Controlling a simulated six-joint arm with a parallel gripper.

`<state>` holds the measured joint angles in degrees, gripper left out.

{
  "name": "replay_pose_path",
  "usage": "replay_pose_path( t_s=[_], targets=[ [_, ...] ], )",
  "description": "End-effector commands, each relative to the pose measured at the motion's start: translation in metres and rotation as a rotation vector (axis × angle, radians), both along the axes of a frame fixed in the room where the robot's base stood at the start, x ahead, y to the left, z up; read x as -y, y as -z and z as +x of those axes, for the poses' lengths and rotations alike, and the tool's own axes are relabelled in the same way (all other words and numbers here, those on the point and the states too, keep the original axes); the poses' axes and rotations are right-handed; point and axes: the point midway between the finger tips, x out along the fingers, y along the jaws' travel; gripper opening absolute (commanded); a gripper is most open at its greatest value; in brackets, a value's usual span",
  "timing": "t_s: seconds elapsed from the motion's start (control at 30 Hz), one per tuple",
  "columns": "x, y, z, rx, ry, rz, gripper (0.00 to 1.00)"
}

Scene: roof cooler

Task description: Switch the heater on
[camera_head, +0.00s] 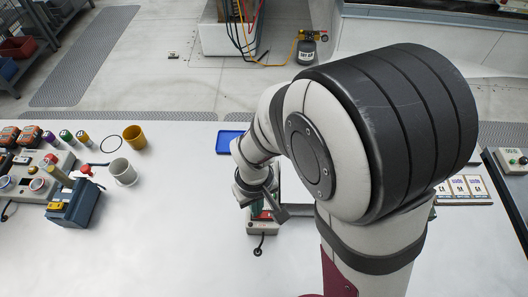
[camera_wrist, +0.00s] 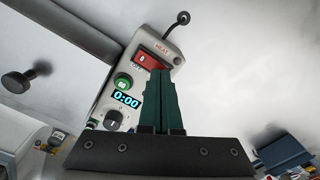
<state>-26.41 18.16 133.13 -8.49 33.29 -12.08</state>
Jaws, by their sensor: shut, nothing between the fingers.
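The heater's control box (camera_head: 262,228) stands on the white table below my wrist, partly hidden by my arm in the head view. In the wrist view the pale box (camera_wrist: 133,82) carries a red rocker switch (camera_wrist: 150,61) with a "HEAT" label above and "OFF" below; a "0" shows on it. A green button (camera_wrist: 124,82), a display (camera_wrist: 125,99) reading 0:00 and a knob (camera_wrist: 113,118) also show. My gripper (camera_wrist: 161,72) has its dark green fingers together and empty. In the picture the fingertips overlap the switch's right edge; I cannot tell whether they touch it.
A blue tray (camera_head: 230,142) lies behind the box. White cards (camera_head: 462,190) lie at right. The table's front left is clear.

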Motion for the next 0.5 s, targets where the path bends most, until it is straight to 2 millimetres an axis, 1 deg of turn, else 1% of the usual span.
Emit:
replay_pose_path(
  t_s=[0.5],
  targets=[
    [0.0,0.006,0.0,0.0,0.0,0.0,0.0]
  ],
)
